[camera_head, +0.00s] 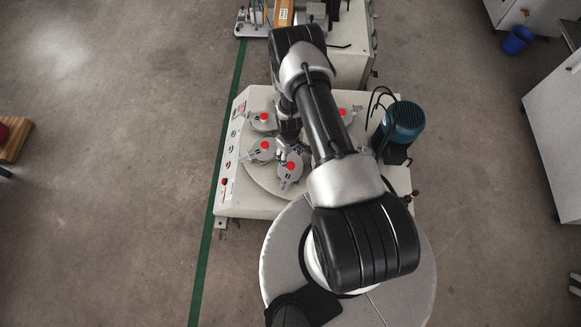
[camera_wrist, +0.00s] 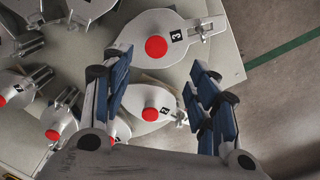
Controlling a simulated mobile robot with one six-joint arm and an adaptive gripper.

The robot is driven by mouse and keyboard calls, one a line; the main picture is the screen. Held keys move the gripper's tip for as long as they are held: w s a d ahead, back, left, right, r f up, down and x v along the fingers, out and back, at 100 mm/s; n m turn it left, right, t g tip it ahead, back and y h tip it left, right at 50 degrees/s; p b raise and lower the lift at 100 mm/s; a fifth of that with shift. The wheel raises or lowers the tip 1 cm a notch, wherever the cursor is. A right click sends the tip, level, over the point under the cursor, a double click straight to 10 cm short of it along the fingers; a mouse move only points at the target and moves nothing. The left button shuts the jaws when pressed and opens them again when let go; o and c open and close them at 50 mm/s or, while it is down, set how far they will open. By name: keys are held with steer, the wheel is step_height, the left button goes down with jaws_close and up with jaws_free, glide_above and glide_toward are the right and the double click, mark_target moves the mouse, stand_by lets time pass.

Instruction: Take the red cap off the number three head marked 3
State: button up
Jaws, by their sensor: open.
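The head marked 3 is a grey pear-shaped plate (camera_wrist: 135,37) at the top of the wrist view, with its red cap (camera_wrist: 156,47) on it and a metal clamp at its right end. My gripper (camera_wrist: 160,66) is open, its blue-padded fingers apart. The cap of head 3 shows just beyond the fingertips, between them in the picture, not touched. A neighbouring head, its number partly readable, carries a red cap (camera_wrist: 150,114) and shows between the fingers. In the head view my gripper (camera_head: 291,148) is low over the heads, partly hidden by my arm; numbers there are unreadable.
Several similar capped heads sit close around the round plate. The machine table (camera_head: 236,205) has a control panel on its left edge and a teal motor (camera_head: 404,120) at right. A green floor line (camera_head: 222,180) runs along its left side. Open floor lies left.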

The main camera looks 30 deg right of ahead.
steer(key=b, duration=0.1)
glide_above(291, 165)
steer(key=f, duration=0.4)
steer(key=shift+s+a+f, duration=0.1)
steer(key=shift+a+f, duration=0.1)
steer(key=shift+a, duration=0.15)
steer(key=f+b, duration=0.2)
steer(key=f, duration=0.1)
steer(key=f+b, duration=0.1)
steer(key=f, duration=0.1)
steer(key=shift+d+f, duration=0.15)
steer(key=shift+d, duration=0.1)
steer(key=shift+c, duration=0.5)
steer(key=c, duration=0.6)
